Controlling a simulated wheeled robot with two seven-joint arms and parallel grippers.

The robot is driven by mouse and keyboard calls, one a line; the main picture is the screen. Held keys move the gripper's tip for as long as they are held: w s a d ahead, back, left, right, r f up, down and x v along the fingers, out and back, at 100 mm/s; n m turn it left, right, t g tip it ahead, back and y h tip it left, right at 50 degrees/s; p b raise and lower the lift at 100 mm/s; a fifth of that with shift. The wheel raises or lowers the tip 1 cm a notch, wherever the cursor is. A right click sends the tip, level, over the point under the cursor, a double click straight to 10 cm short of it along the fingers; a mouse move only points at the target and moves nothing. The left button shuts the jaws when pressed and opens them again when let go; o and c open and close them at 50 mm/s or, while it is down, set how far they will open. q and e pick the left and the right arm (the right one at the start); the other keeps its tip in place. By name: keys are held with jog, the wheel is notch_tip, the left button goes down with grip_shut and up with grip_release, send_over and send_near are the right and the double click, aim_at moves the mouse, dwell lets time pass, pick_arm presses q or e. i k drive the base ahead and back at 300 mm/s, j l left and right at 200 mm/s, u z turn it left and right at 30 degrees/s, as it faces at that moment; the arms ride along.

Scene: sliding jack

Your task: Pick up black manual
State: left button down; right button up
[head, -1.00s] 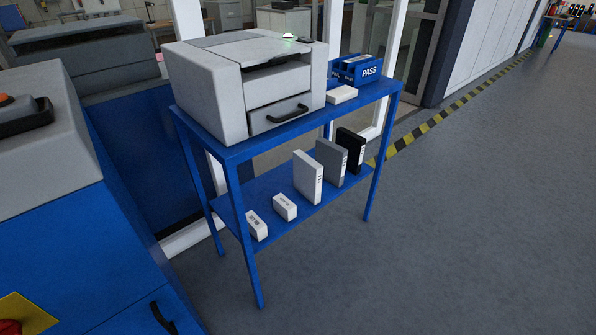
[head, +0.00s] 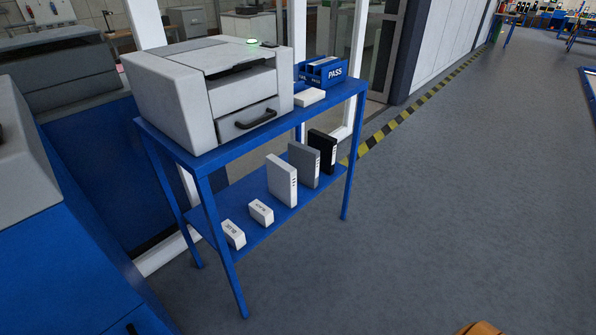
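The black manual (head: 322,152) stands upright on the lower shelf of the blue table (head: 240,212), at the right end of a row. A grey manual (head: 304,164) stands just left of it, and a white manual (head: 282,181) left of that. Neither of my grippers is in the head view, so I cannot see whether they are open or shut.
Two small white boxes (head: 261,211) lie on the lower shelf's left part. A printer (head: 210,90) and blue PASS trays (head: 324,72) stand on top. A blue cabinet (head: 70,270) is at left. Open grey floor (head: 450,200) lies right; an orange-brown object (head: 480,328) shows at the bottom.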

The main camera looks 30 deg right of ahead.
aim_at(327, 144)
jog(key=z, duration=1.25)
